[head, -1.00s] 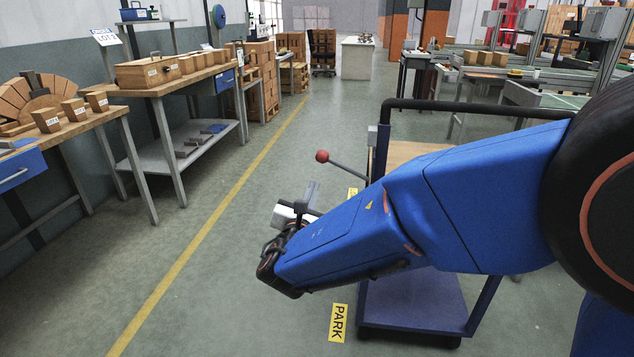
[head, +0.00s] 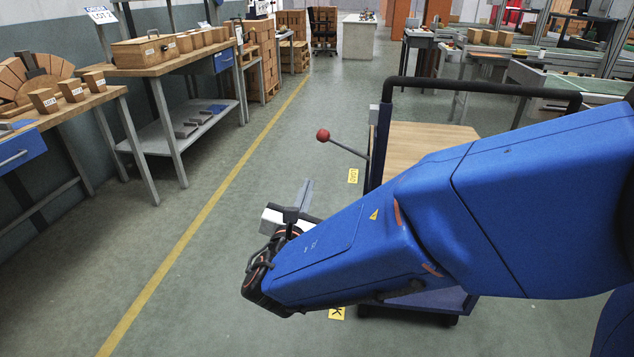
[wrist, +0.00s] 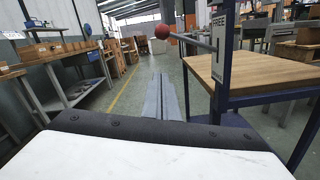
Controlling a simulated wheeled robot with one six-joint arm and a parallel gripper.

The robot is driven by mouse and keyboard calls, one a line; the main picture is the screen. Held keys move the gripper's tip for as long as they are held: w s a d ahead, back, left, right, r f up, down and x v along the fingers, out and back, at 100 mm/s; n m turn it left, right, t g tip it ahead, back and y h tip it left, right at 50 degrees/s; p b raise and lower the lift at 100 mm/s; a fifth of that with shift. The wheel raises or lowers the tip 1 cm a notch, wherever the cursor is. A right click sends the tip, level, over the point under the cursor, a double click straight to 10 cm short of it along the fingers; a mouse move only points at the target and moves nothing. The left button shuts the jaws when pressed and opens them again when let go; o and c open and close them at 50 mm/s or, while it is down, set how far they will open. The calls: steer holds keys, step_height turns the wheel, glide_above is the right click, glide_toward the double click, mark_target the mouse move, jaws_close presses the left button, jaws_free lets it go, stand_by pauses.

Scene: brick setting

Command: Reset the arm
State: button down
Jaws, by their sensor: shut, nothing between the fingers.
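My blue arm reaches in from the right in the head view. My gripper (head: 304,194) is at its far end, over open floor left of the cart. In the wrist view the grey fingers (wrist: 160,97) lie together, shut with nothing between them. The palm and the wrist end hide part of the lower wrist view.
A blue cart with a wooden top (head: 425,145) stands beside my arm, partly hidden by it. Its red-knobbed lever (head: 323,135) sticks out towards my gripper. Workbenches with bricks (head: 160,68) line the left wall. The aisle along the yellow line (head: 215,208) is clear.

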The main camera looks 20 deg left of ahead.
steer(key=w+d+m+g+h, duration=0.2)
steer(key=w+d+m+h, duration=0.15)
steer(key=d, duration=0.75)
steer(key=w+d+m+g+h, duration=0.25)
steer(key=d+m, duration=0.25)
steer(key=d, duration=0.5)
steer(key=w+d+m+g+h, duration=0.15)
steer(key=d+m+h, duration=0.25)
steer(key=d, duration=0.7)
steer(key=s+d+f+m+g, duration=0.25)
steer(key=s+d+m, duration=0.25)
steer(key=d, duration=0.6)
steer(key=s+d+f+m+g, duration=0.1)
steer(key=s+d+m+g, duration=0.4)
steer(key=d, duration=0.5)
steer(key=s+d+f+m+y, duration=0.1)
steer(key=s+m+y, duration=0.5)
steer(key=s+m, duration=0.6)
steer(key=shift+s+d+f+m, duration=0.3)
steer(key=shift+s+d, duration=0.4)
steer(key=shift+s, duration=0.35)
